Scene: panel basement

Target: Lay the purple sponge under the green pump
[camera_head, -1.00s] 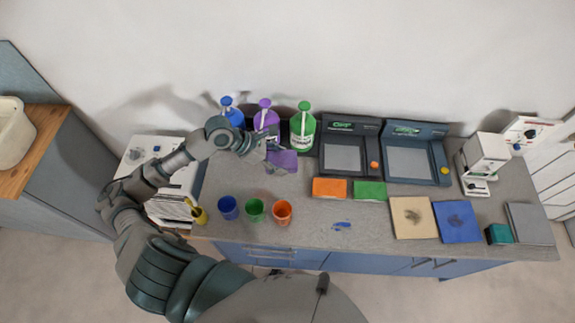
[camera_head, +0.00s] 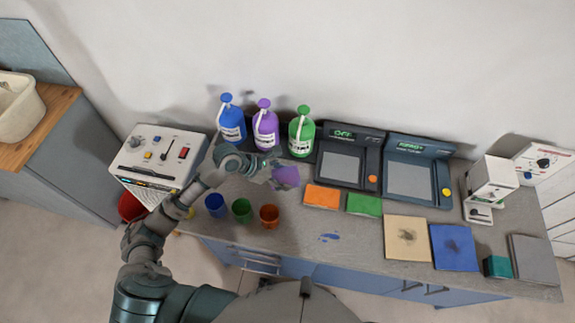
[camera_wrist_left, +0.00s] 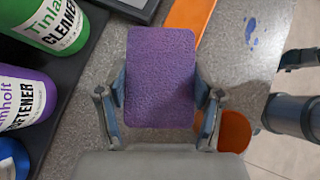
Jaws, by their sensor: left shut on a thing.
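The purple sponge (camera_head: 287,176) is held in my left gripper (camera_head: 275,176), above the grey counter in front of the green pump bottle (camera_head: 301,133). In the left wrist view the sponge (camera_wrist_left: 161,78) lies flat between the two fingers of my left gripper (camera_wrist_left: 161,92), which are shut on its sides. The green pump bottle also shows in the left wrist view (camera_wrist_left: 55,25), at the upper left. It stands on a dark tray (camera_wrist_left: 88,55) together with the purple pump bottle (camera_head: 266,130) and the blue pump bottle (camera_head: 232,124). My right gripper is not in view.
An orange sponge (camera_head: 322,196) and a green sponge (camera_head: 364,204) lie right of the gripper. Blue, green and orange cups (camera_head: 269,216) stand near the front edge. Two dark devices (camera_head: 349,160) stand right of the bottles. A blue stain (camera_head: 329,237) marks the counter.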

